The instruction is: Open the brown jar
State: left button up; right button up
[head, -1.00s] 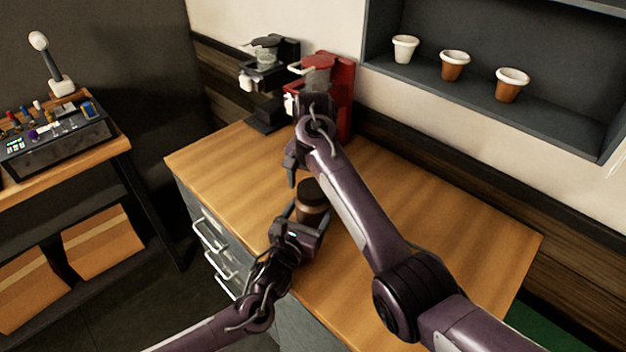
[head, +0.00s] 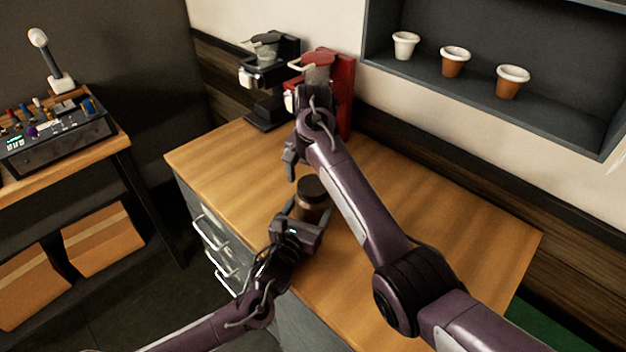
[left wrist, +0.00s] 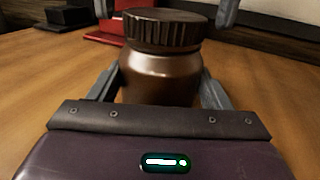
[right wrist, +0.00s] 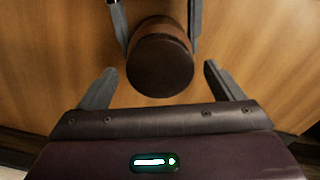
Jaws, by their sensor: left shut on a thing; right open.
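The brown jar (head: 311,203) stands upright on the wooden counter, its dark ribbed lid (left wrist: 163,30) on top. My left gripper (head: 304,222) is shut around the jar's body, one finger on each side, as the left wrist view (left wrist: 160,85) also shows. My right gripper (head: 290,172) is above and behind the jar, pointing down. In the right wrist view its open fingers (right wrist: 155,85) are on either side of the round lid top (right wrist: 160,66), apart from it. The right arm hides part of the counter.
A red coffee brewer (head: 338,90) and a black brewer (head: 268,75) stand at the counter's back. Several cups sit on the wall shelf (head: 480,85). The right of the counter (head: 460,240) is clear.

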notch_tip(320, 180, up, 7)
jog(key=shift+c, duration=0.4)
jog(key=shift+f, duration=3.9)
jog(key=shift+c, duration=0.3)
jog(key=c, duration=0.9)
jog(key=o, duration=1)
jog(key=shift+o, duration=0.2)
